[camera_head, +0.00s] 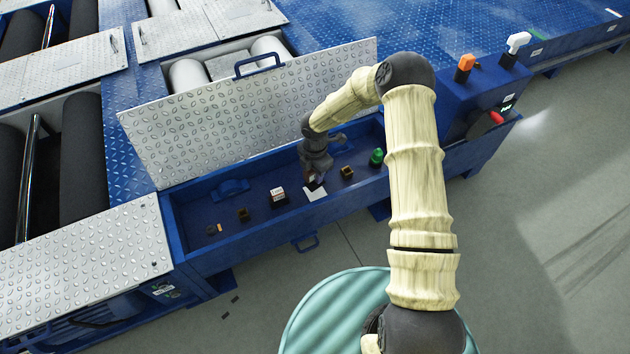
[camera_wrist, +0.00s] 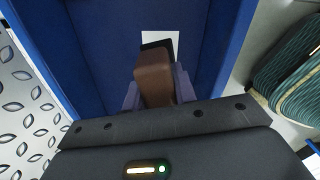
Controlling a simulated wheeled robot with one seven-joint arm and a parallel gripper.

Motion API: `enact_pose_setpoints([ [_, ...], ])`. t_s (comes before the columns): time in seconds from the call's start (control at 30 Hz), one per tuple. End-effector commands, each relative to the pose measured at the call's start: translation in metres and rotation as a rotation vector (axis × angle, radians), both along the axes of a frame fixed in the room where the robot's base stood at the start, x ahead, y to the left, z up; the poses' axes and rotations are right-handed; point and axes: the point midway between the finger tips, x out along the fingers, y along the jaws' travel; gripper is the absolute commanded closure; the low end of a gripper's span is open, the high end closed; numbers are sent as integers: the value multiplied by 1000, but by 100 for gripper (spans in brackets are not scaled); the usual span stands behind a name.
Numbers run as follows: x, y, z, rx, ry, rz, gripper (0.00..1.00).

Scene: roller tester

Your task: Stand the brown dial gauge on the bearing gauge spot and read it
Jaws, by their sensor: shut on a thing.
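My gripper (camera_head: 313,180) reaches down into the long blue tray (camera_head: 205,262) along the side of the machine. In the wrist view its jaws (camera_wrist: 157,98) are shut on a brown block-shaped thing with a dark end, which I take for the brown dial gauge (camera_wrist: 153,80). A white card (camera_wrist: 176,38) lies at the gauge's dark end; whether they touch I cannot tell. The card also shows in the head view (camera_head: 316,195), just below the gripper. No dial face or reading is visible. I cannot pick out the bearing gauge spot.
The tray also holds a small brown block (camera_head: 347,172), a green-topped piece (camera_head: 376,158), a white-and-red box (camera_head: 278,196) and another brown block (camera_head: 243,214). A raised checker-plate lid (camera_head: 250,115) stands behind the tray, beside an opening with grey rollers (camera_head: 188,76). Orange (camera_head: 464,66) and white (camera_head: 517,42) handles stand right.

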Motion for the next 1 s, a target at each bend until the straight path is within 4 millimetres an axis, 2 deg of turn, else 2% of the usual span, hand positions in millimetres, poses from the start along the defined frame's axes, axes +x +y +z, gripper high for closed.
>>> enact_pose_setpoints([
  [0.1, -1, 0, -24, 0, 2, -1, 100],
  [0.23, 0, 0, -42, 0, 1, 0, 100],
  [0.67, 0, 0, -47, 0, 0, 0, 100],
  [0.7, 0, 0, -47, -1, 1, 0, 69],
  [0.8, 0, 0, -47, -1, 1, 0, 51],
  [1.0, 0, 0, -47, -1, 1, 0, 51],
])
